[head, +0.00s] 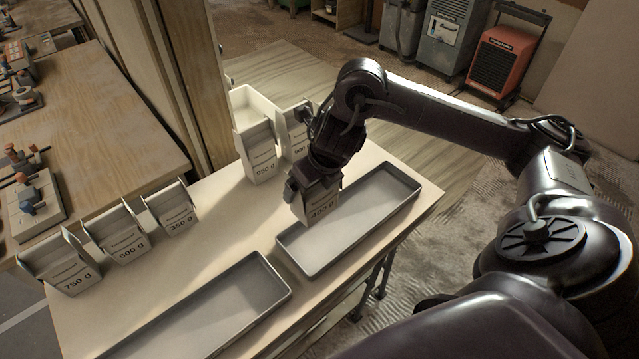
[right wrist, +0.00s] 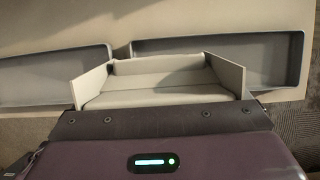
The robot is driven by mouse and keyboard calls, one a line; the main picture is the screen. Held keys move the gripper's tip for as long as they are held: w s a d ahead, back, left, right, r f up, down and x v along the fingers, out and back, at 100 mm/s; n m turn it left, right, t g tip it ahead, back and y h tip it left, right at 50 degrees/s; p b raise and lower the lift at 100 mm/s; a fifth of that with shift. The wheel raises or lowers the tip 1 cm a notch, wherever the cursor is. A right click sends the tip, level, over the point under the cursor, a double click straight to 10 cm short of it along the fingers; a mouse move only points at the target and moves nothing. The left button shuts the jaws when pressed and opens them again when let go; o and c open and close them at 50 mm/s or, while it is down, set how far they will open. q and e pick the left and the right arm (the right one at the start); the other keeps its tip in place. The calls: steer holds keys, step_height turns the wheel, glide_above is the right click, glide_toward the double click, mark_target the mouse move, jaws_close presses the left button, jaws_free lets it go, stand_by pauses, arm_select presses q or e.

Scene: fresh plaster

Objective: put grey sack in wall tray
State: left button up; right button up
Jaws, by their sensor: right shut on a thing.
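A light grey sack marked 400 g (head: 318,208) is in my right gripper (head: 314,184), which is shut on it. The sack is upright at the back left side of the right-hand grey tray (head: 400,205), overlapping its rim in the picture. I cannot tell whether it touches the table. In the right wrist view the sack (right wrist: 160,82) is seen from above beyond the gripper (right wrist: 160,122), with trays on both sides. A second grey tray (head: 215,300) lies at the front left. Both trays look empty. No label shows which is the wall tray. My left gripper is out of view.
Sacks marked 750 g (head: 65,268), 600 g (head: 118,238) and 350 g (head: 172,210) stand along the left table edge. A 950 g sack (head: 260,160) and another sack (head: 294,135) stand at the back, near a white bin (head: 252,105). The table middle is clear.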

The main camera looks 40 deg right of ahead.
step_height(320, 180, down, 5)
steer(key=shift+f+b, duration=0.1)
steer(key=shift+b, duration=0.85)
steer(key=shift+d+f, duration=0.15)
steer(key=shift+f, duration=4.9)
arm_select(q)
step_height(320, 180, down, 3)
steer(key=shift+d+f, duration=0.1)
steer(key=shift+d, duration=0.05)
arm_select(e)
steer(key=shift+f, duration=0.1)
steer(key=o, duration=1)
steer(key=shift+f+b, duration=0.1)
steer(key=shift+b, duration=0.2)
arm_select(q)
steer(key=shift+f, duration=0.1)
arm_select(e)
steer(key=shift+o, duration=0.3)
